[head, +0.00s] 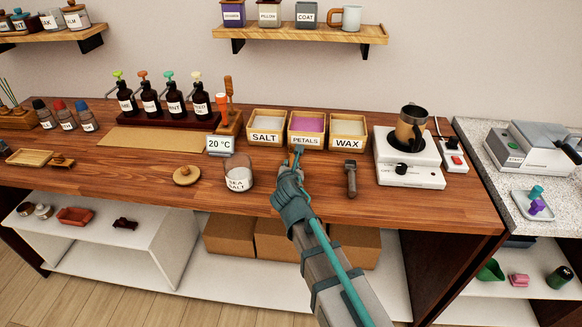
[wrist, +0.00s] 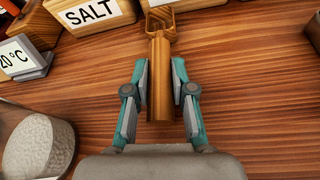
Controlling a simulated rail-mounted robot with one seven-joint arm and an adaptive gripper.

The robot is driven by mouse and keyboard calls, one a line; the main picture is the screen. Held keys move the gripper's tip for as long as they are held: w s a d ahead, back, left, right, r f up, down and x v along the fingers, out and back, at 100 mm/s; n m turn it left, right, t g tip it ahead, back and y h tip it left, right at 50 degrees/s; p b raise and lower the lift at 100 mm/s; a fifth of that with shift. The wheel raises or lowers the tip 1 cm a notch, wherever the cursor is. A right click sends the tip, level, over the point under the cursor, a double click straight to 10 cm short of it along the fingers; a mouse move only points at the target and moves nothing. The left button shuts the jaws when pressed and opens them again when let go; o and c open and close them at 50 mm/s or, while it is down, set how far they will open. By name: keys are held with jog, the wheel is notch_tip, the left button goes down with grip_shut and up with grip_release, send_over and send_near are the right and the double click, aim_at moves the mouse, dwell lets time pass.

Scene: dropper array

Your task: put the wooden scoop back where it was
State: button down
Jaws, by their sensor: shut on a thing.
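The wooden scoop (wrist: 161,95) lies lengthwise between my fingers in the wrist view, its square scoop end pointing away from me, near the salt box. My gripper (wrist: 160,72) is shut on its handle. In the head view my gripper (head: 298,155) is in front of the petals box, over the wooden counter, and it hides most or all of the scoop. I cannot tell whether the scoop touches the counter.
Salt (head: 265,138), petals (head: 306,141) and wax (head: 347,144) boxes stand behind my gripper. An open sea salt jar (head: 238,182) and a display (head: 220,146) are left. A dark-handled tool (head: 351,180) and a white heater (head: 410,172) are right.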

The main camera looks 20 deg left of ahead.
jog(key=shift+f, duration=0.15)
jog(key=c, duration=1)
grip_release()
jog(key=shift+s+r, duration=0.15)
jog(key=shift+r, duration=0.1)
jog(key=b+v, duration=0.1)
jog(key=v, duration=1)
jog(key=shift+s+d+r, duration=0.2)
jog(key=shift+s, duration=0.1)
